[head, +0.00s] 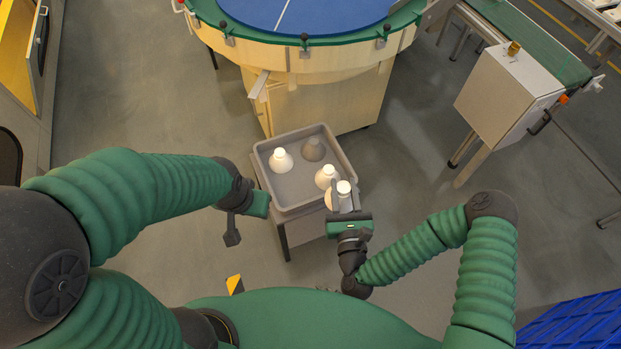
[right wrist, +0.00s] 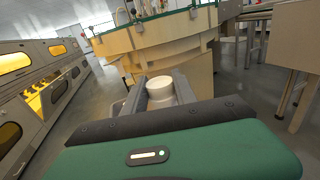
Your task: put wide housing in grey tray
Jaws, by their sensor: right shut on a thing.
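The grey tray (head: 262,165) stands on a small stand in the middle of the head view. My right gripper (head: 343,196) is shut on a white wide housing (head: 344,187) at the tray's near right corner; whether it touches the tray is hard to tell. In the right wrist view the housing's pale round top (right wrist: 160,87) shows between the two dark fingers (right wrist: 161,90). My left gripper (head: 245,210) is beside the tray's left wall, apart from the housings; its jaw opening is unclear.
In the tray are a white housing (head: 281,160) at left, a grey housing (head: 313,149) at the back, and a white housing (head: 326,175) close to the held one. A round blue-topped table (head: 290,14) stands behind the tray. A conveyor box (head: 507,95) is at right.

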